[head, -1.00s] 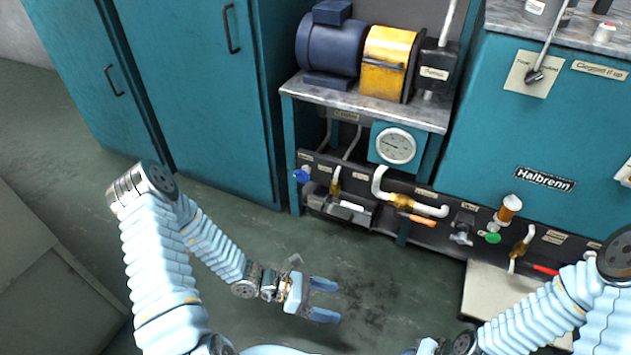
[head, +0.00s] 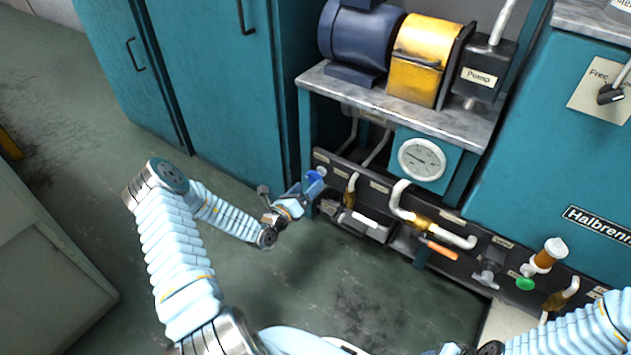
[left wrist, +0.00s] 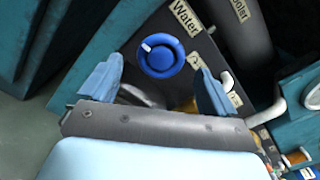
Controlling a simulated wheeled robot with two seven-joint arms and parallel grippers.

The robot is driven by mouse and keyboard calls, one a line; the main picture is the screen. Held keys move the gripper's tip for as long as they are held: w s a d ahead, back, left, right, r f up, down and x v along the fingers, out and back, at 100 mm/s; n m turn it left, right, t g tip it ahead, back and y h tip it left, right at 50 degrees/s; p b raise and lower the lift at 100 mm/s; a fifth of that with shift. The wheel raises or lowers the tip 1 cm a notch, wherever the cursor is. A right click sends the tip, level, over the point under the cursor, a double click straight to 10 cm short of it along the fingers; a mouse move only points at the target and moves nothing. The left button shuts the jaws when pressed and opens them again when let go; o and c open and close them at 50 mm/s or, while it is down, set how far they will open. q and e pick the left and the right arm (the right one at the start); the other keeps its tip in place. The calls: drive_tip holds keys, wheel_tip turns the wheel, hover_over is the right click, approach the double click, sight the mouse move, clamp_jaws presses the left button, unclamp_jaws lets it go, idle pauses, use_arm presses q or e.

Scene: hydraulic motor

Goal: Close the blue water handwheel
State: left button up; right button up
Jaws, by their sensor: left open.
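The blue water handwheel (left wrist: 160,56) is a round blue knob with a white mark on its rim. It sits on the dark panel below a "Water" label (left wrist: 187,17) in the left wrist view. In the head view the handwheel (head: 314,176) is small and partly covered by my gripper. My left gripper (head: 308,190) is open in front of it. In the left wrist view the left gripper (left wrist: 157,88) has one finger on either side of the wheel, with gaps to both. Whether the fingertips reach its depth is hard to tell. My right gripper is not clearly visible.
The dark valve panel (head: 380,187) carries pipes, an orange-handled valve (head: 438,250) and a green knob (head: 525,284) to the right. A gauge (head: 421,159) sits above. A teal cabinet (head: 215,90) stands left of the wheel. The floor (head: 330,285) in front is clear.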

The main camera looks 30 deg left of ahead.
sight(314, 181)
use_arm(q)
drive_tip(key=w, duration=0.5)
drive_tip(key=shift+d+b, duration=0.2)
drive_tip(key=shift+b, duration=0.1)
drive_tip(key=shift+c, duration=0.3)
drive_tip(key=c, duration=0.9)
